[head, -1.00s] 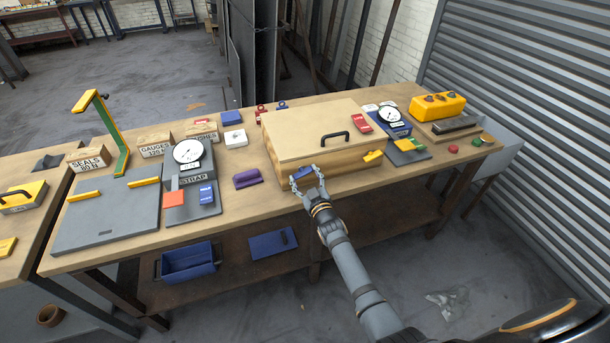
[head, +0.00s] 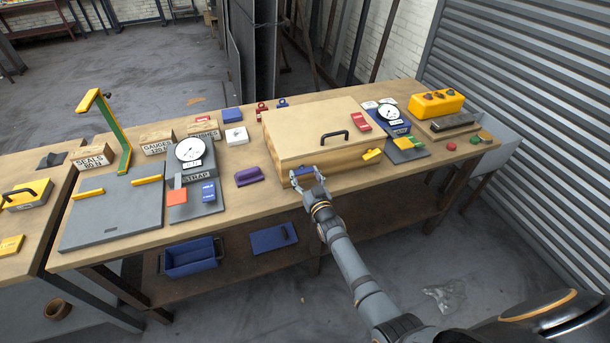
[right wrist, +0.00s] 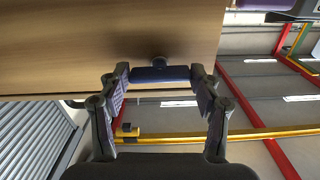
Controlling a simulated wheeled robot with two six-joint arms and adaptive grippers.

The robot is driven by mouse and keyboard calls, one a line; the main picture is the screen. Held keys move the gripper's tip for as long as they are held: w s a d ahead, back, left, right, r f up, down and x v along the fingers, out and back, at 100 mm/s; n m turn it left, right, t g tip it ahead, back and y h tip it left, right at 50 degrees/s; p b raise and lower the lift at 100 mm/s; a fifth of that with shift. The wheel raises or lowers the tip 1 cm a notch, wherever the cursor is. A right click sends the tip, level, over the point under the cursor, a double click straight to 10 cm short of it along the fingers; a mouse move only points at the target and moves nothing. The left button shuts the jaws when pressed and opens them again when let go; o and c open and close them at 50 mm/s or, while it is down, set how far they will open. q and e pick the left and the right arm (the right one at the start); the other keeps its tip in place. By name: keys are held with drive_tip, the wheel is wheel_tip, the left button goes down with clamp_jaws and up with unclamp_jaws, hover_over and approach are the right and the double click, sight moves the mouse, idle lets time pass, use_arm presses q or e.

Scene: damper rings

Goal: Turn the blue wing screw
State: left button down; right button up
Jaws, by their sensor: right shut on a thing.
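The blue wing screw (head: 301,172) sits on the front face of the wooden box (head: 292,151), near its left end. In the right wrist view its flat blue wing (right wrist: 160,74) lies about level, with a round stem behind it against the wood. My right gripper (head: 308,178) is at the box front, shut on the blue wing screw, with one finger at each end of the wing. A yellow wing screw (head: 373,155) is on the same face, further right. My left gripper is not in view.
A purple handle-like piece (head: 249,176) lies left of the box. A dial gauge (head: 189,151) stands further left, another dial (head: 388,114) at the right. A red piece (head: 361,121) and a black handle (head: 334,136) are on the box lid. A blue bin (head: 190,259) is on the lower shelf.

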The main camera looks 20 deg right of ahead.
drive_tip(key=o, duration=1.1)
drive_tip(key=shift+o, duration=0.2)
drive_tip(key=s, duration=1.2)
drive_tip(key=shift+d, duration=0.15)
drive_tip(key=shift+f, duration=0.1)
